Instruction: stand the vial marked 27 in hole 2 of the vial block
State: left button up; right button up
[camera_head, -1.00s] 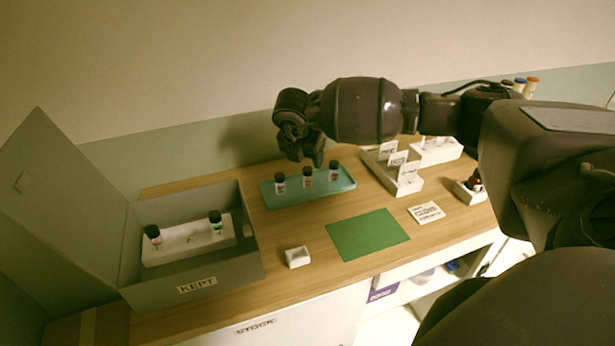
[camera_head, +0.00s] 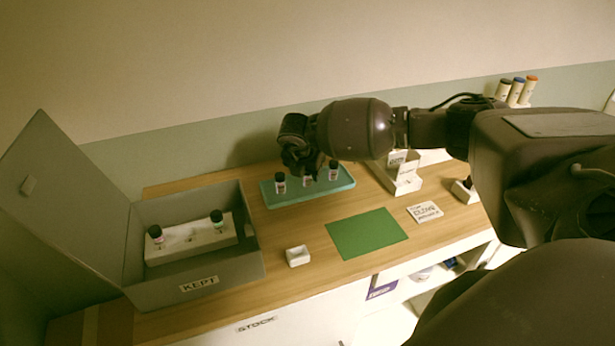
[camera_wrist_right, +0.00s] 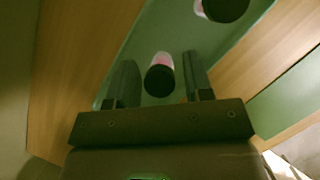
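The white vial block (camera_head: 192,241) sits inside the grey box marked KEPT. A dark-capped vial stands near its left end (camera_head: 156,234) and another near its right end (camera_head: 217,218); the stretch between them is bare. Three dark-capped vials stand in a row on a teal tray (camera_head: 317,194): left (camera_head: 280,184), middle (camera_head: 307,181) and right (camera_head: 333,171). I cannot read their numbers. My right gripper (camera_head: 310,174) is low over the middle of the row. In the right wrist view its open fingers (camera_wrist_right: 160,80) are either side of one pink-labelled vial (camera_wrist_right: 160,76). My left gripper is out of view.
The KEPT box (camera_head: 195,285) has its lid raised at the left.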

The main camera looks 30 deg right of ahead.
jog(key=c, duration=0.7)
